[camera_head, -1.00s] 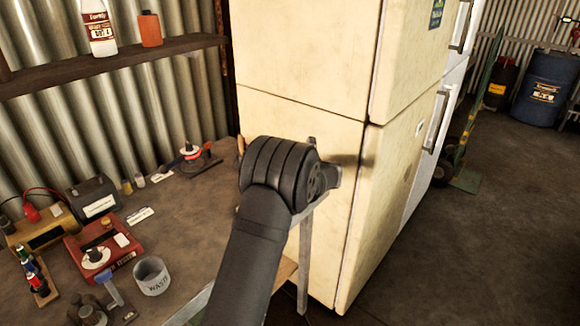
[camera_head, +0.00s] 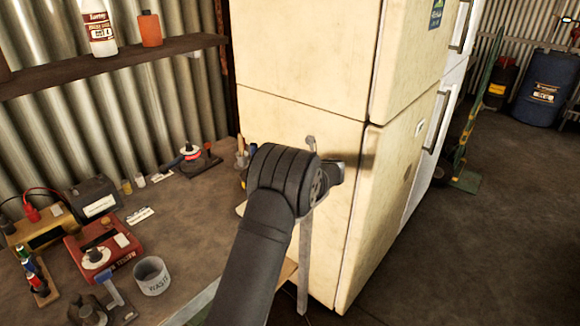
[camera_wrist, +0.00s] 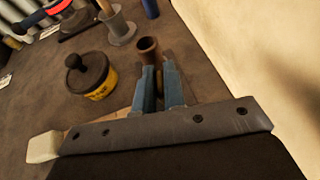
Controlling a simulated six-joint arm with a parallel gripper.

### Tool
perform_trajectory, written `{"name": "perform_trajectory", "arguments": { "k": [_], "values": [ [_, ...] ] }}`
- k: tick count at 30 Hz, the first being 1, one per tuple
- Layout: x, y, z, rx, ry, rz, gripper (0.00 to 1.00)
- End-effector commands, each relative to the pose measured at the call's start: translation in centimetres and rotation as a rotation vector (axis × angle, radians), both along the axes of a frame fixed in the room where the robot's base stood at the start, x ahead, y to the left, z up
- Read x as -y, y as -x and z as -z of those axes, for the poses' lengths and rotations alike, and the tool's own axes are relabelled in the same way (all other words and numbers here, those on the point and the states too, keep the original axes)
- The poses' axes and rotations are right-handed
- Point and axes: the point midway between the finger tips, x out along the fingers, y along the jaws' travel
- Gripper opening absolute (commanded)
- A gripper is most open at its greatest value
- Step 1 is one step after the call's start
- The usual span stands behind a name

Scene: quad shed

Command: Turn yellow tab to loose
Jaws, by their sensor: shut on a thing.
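In the wrist view, the two blue fingers of my gripper (camera_wrist: 160,88) are closed around a narrow part below a brown, round-topped piece (camera_wrist: 148,48). The gripped part is mostly hidden between the fingers. I cannot make out a tab or any loose marking. A round tin with a yellow band and a dark knobbed lid (camera_wrist: 95,75) stands to the left of the fingers, apart from them. A pale cream block (camera_wrist: 44,147) shows at the lower left. In the head view, my wrist hides the fingers and what they hold.
A cream fridge (camera_head: 300,130) stands close beyond and right of my arm. The workbench (camera_head: 185,225) holds a red device (camera_head: 100,245), a grey waste cup (camera_head: 152,278) and several tools. In the wrist view, a grey holder (camera_wrist: 118,28) stands beyond the tin.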

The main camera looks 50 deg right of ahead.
Motion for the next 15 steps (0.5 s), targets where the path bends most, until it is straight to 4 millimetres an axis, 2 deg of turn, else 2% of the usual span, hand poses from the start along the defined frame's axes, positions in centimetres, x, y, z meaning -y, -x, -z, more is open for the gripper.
{"name": "perform_trajectory", "arguments": {
  "k": [6,15],
  "values": [
    [0.07,-0.05,-0.03,0.001,0.001,-0.118,0.00],
    [-0.02,-0.02,-0.06,-0.001,0.000,-0.143,0.00]
  ]
}}
